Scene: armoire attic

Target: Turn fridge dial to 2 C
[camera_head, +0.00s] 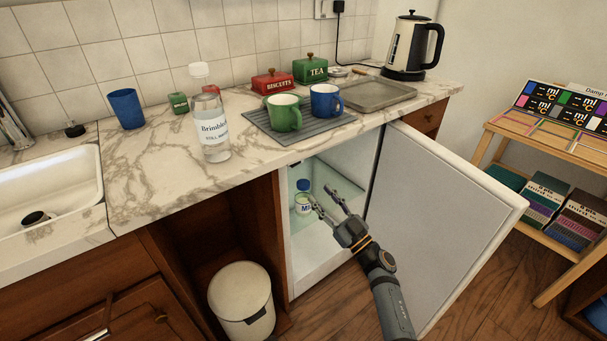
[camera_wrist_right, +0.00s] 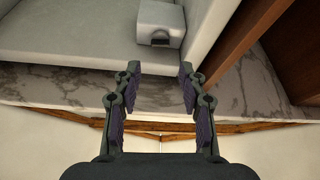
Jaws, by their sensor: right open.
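The small fridge under the counter is open. Its white door (camera_head: 430,220) swings out to the right. Its pale interior (camera_head: 335,168) holds a bottle with a blue cap (camera_head: 303,186) on a glass shelf. My right gripper (camera_head: 322,195) is open at the fridge opening, in front of the bottle in the picture. In the right wrist view my gripper (camera_wrist_right: 159,72) has its fingers apart with nothing between them. Beyond the fingertips is a white box (camera_wrist_right: 160,22) with a small dark part on the fridge interior wall. No dial scale or number is readable. My left gripper is not in view.
The marble counter (camera_head: 150,190) overhangs the fridge and holds mugs (camera_head: 284,112), a clear bottle (camera_head: 211,125), tins, a tray and a kettle (camera_head: 411,45). A white bin (camera_head: 242,300) stands left of the fridge. A wooden rack (camera_head: 490,135) stands right of the door.

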